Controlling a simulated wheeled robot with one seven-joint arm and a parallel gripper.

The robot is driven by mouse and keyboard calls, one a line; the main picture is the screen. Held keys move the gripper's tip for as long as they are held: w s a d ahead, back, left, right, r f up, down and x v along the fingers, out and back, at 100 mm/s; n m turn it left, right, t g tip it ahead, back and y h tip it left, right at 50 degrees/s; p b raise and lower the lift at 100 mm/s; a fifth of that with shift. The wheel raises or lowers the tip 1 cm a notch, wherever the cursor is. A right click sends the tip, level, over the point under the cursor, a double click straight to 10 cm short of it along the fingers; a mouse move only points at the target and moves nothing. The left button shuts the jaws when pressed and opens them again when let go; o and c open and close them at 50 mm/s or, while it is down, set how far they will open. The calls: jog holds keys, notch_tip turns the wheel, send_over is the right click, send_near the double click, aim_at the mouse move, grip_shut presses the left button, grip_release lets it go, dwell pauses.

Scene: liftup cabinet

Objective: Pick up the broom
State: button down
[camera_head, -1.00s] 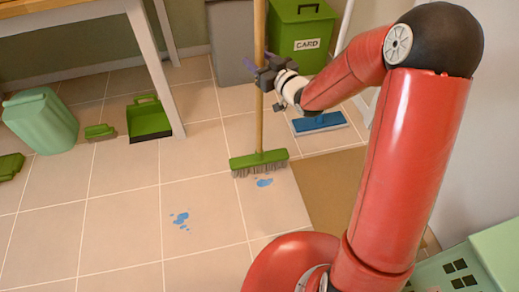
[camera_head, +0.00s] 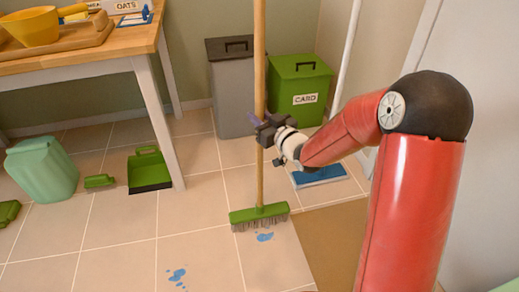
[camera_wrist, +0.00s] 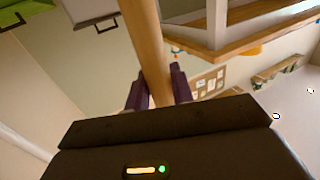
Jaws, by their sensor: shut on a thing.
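The broom has a long wooden handle (camera_head: 260,70) and a green head (camera_head: 259,213) with grey bristles. It stands nearly upright, its bristles at or very near the tiled floor; I cannot tell if they touch. My gripper (camera_head: 262,127) is shut on the handle about midway up the visible length. In the wrist view the handle (camera_wrist: 148,50) runs between the two dark purple fingers of my gripper (camera_wrist: 158,88). The top of the broom is outside the head view.
A wooden table (camera_head: 95,50) with a tray and yellow bowl stands left. Grey (camera_head: 228,90) and green bins (camera_head: 298,88) stand behind the broom. A blue mop head (camera_head: 320,175) lies right. A green dustpan (camera_head: 148,168) and green container (camera_head: 42,168) are left. Blue spills (camera_head: 177,275) mark the floor.

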aim_at(263, 51)
notch_tip(263, 51, up, 20)
jog(key=p, duration=0.3)
jog(key=shift+r+p, duration=0.1)
jog(key=shift+p, duration=0.25)
jog(key=shift+d, duration=0.1)
dwell(1.0)
